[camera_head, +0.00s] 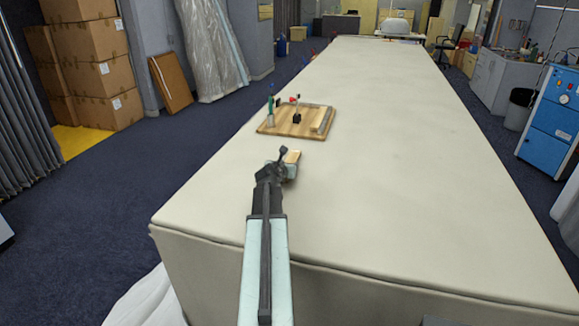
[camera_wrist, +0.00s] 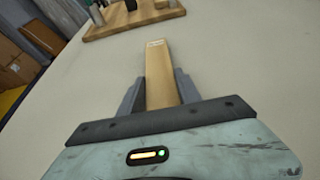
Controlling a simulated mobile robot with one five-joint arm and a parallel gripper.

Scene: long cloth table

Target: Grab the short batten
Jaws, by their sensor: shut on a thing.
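The short batten (camera_wrist: 158,68) is a light wooden strip lying lengthwise between the two fingers of my gripper (camera_wrist: 160,92) in the wrist view. My gripper is shut on it, and its far end sticks out past the fingertips. In the head view my gripper (camera_head: 284,160) is low over the near left part of the table, and the batten's end (camera_head: 292,156) shows beside it. The rest of the batten is hidden by the gripper there. I cannot tell whether it touches the cloth.
A wooden board (camera_head: 283,130) lies just beyond my gripper, carrying a small red-topped item, a green-handled tool and another wooden strip (camera_head: 321,120). The cloth table (camera_head: 410,180) is clear to the right and far back. Its left edge is close to the board.

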